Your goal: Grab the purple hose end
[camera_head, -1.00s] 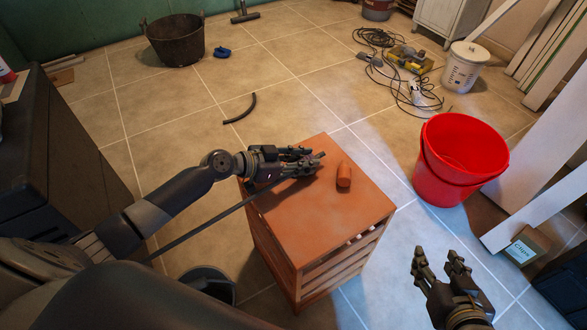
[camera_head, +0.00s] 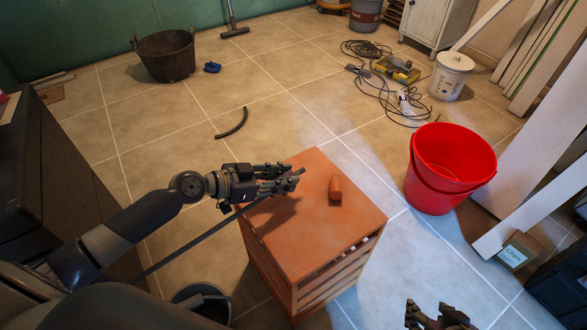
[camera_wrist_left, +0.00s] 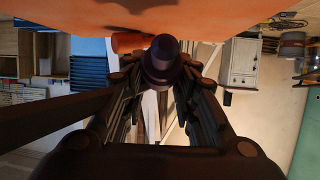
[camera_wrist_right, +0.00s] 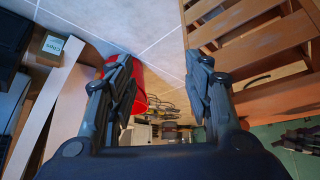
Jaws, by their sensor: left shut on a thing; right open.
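My left gripper (camera_head: 290,178) is shut on the purple hose end, just above the left part of the orange-brown wooden stool top (camera_head: 325,235). In the left wrist view the hose end (camera_wrist_left: 163,62) is a dark purple, stubby cylinder between the fingertips. In the head view it is too small and dark to make out. A long dark hose or rod (camera_head: 195,238) slants from below this gripper to the lower left. My right gripper (camera_head: 440,316) is open and empty, low at the right, partly cut off. In the right wrist view its fingers (camera_wrist_right: 157,85) stand wide apart.
An orange cylinder (camera_head: 335,188) lies on the stool top. A red bucket (camera_head: 450,170) stands right of the stool, with white boards (camera_head: 525,215) and a small box (camera_head: 519,251) beyond. A dark bucket (camera_head: 205,303) is at the stool's lower left.

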